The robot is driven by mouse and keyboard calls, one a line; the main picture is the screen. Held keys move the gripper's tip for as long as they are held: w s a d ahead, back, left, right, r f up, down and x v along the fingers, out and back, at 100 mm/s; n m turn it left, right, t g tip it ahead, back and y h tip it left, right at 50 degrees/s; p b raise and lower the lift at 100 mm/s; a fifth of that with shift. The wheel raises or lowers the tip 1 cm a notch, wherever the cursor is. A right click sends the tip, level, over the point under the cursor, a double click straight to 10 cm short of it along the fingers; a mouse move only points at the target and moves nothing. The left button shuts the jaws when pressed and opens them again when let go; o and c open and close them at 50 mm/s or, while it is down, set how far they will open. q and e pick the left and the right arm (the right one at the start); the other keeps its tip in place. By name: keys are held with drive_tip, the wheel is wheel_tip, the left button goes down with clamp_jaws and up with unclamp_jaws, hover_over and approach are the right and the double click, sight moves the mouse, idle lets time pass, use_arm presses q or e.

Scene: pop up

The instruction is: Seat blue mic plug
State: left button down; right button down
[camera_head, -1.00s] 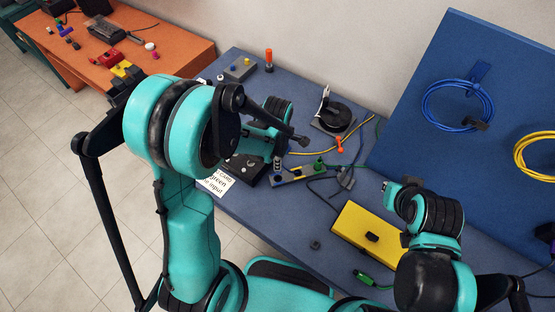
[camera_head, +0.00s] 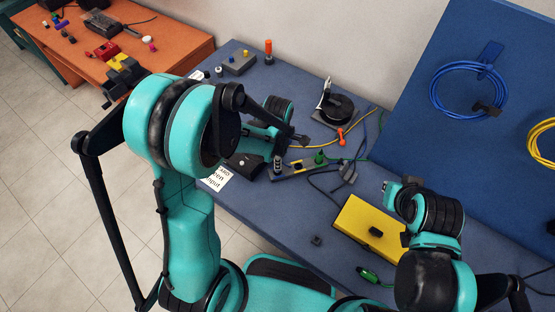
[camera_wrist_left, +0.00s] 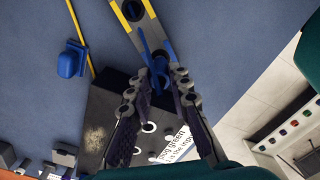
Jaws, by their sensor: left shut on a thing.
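In the left wrist view the blue plug (camera_wrist_left: 159,68) is between the fingertips of my left gripper (camera_wrist_left: 158,84), which is shut on it. The plug lies over the near end of a grey strip with yellow edges (camera_wrist_left: 150,13); I cannot tell whether it is in a socket. In the head view my left gripper (camera_head: 278,162) points down at the left end of this strip (camera_head: 291,176); the plug is hidden there. A green plug (camera_head: 320,158) stands upright in the strip.
A dark box (camera_head: 243,166) and a printed card (camera_head: 216,179) are left of the strip. An orange-red plug (camera_head: 340,136) lies behind it. A second blue piece (camera_wrist_left: 70,60) lies beside a yellow cable. A yellow case (camera_head: 362,226) stands in front at right.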

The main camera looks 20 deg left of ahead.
idle(0.7)
use_arm(q)
drive_tip(key=shift+f+b, duration=0.15)
drive_tip(key=shift+b, duration=0.2)
drive_tip(key=shift+f+b, duration=0.95)
drive_tip(key=shift+f, duration=0.05)
drive_tip(key=shift+f, duration=0.1)
drive_tip(key=c, duration=1.3)
unclamp_jaws()
wheel_tip(320, 180, up, 12)
drive_tip(key=shift+r, duration=0.1)
